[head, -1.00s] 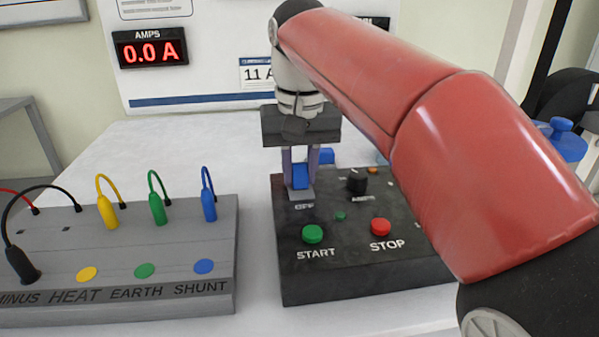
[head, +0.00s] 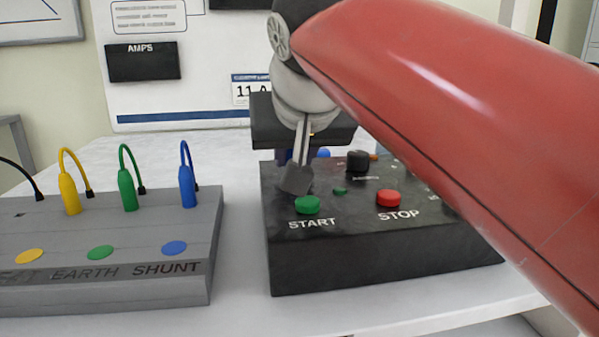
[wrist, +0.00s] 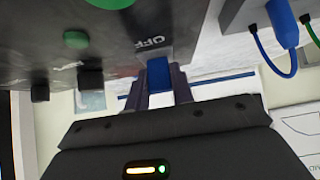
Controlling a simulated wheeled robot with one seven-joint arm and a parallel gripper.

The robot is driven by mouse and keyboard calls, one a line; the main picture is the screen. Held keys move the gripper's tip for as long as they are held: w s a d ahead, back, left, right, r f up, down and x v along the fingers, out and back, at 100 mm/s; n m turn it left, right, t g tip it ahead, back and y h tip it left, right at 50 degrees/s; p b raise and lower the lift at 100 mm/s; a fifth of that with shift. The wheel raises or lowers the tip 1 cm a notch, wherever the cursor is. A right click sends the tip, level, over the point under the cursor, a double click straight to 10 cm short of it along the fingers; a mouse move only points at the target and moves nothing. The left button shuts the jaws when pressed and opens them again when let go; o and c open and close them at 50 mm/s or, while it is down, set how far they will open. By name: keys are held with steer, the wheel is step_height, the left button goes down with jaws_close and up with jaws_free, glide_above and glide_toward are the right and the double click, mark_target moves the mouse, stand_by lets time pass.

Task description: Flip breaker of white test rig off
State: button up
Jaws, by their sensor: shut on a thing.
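The black control box (head: 385,250) stands right of centre in the head view, with a green START button (head: 307,204) and a red STOP button (head: 388,198). My gripper (wrist: 160,82) is over its back left part, with its two fingers shut on the sides of a blue breaker lever (wrist: 157,75). The OFF label (wrist: 149,42) shows beside the lever in the wrist view. In the head view my gripper (head: 297,172) hides most of the lever and the OFF label. The AMPS display (head: 143,62) on the white back panel (head: 200,55) is dark.
A grey terminal box (head: 110,240) with yellow, green and blue plugs and cables stands to the left, with a gap of white table (head: 243,262) between the boxes. A black knob (head: 357,161) sits right of my gripper. My red arm covers the right side.

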steer(key=shift+s+b, duration=0.1)
steer(key=shift+b, duration=0.2)
steer(key=o, duration=1)
steer(key=p+v, duration=0.2)
steer(key=v, duration=0.5)
steer(key=shift+s+d+r, duration=0.1)
steer(key=shift+s+d, duration=0.05)
steer(key=shift+s, duration=0.25)
